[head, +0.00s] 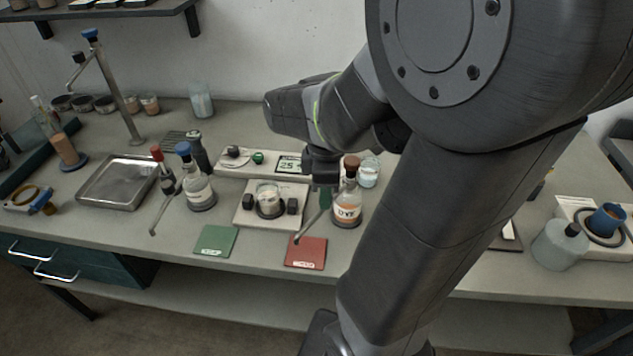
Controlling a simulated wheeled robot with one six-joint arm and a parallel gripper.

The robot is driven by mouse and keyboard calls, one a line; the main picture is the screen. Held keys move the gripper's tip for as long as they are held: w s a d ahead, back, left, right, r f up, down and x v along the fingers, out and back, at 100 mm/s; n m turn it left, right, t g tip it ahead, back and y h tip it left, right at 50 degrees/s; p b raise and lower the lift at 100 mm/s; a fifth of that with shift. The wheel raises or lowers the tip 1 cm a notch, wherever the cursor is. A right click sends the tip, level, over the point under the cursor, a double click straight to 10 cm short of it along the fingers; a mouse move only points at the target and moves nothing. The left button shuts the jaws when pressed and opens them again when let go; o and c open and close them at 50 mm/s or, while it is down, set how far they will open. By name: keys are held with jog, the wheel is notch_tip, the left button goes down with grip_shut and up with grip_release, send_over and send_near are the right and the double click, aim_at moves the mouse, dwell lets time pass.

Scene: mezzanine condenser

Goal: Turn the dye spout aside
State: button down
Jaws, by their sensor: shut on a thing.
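The dye bottle (347,209) is a flask of orange liquid with a brown stopper and a label that seems to read DYE. Beside it on the left is the dye spout (309,227), a thin grey tube with a dark green upper part. The tube slopes down left, its tip over the red mat (306,256). My gripper (324,183) is pointed down at the top of the spout, left of the bottle's stopper, and is shut on the spout's upper part. The fingers are small and partly hidden by my wrist, so the exact grip is unclear.
Left of the spout, a beaker (268,199) sits on a white stand (244,214). A blue-stoppered flask (199,188) stands beside a second spout (163,211) with a red knob. A green mat (215,241) lies at the front. My arm hides much of the bench's right part.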

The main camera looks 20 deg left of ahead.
jog(key=shift+d+n+p, duration=0.3)
jog(key=shift+d+n, duration=2.15)
jog(key=shift+n, duration=0.45)
jog(key=c, duration=1.2)
grip_release()
jog(key=shift+o, duration=0.2)
jog(key=shift+r, duration=0.1)
notch_tip(320, 180, up, 14)
jog(key=shift+f, duration=0.3)
